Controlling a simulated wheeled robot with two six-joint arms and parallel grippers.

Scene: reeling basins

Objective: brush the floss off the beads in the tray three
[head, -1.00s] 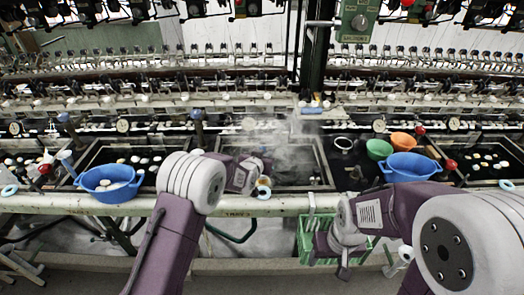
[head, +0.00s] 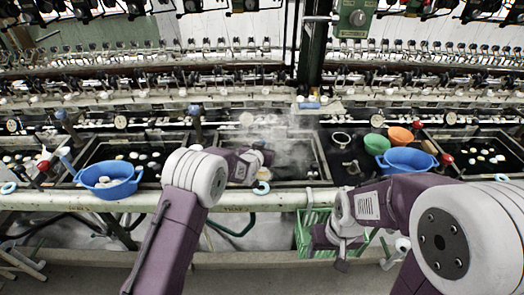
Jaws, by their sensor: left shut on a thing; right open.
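Tray three (head: 304,182) is the dark middle basin, with white steam over it. Its label is on the pale front rail below. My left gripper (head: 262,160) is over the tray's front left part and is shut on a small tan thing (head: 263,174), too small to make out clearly. My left arm and the steam hide much of the tray, and I cannot make out its beads or floss. My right gripper (head: 342,257) is open and empty, low in front of the rail, beside a green basket (head: 309,232).
A blue bowl (head: 110,187) with pale beads stands left, in front of another basin. Right of tray three are a blue bowl (head: 406,161), a green bowl (head: 376,143) and an orange bowl (head: 400,135). A pale blue ring (head: 261,188) lies at the front rail.

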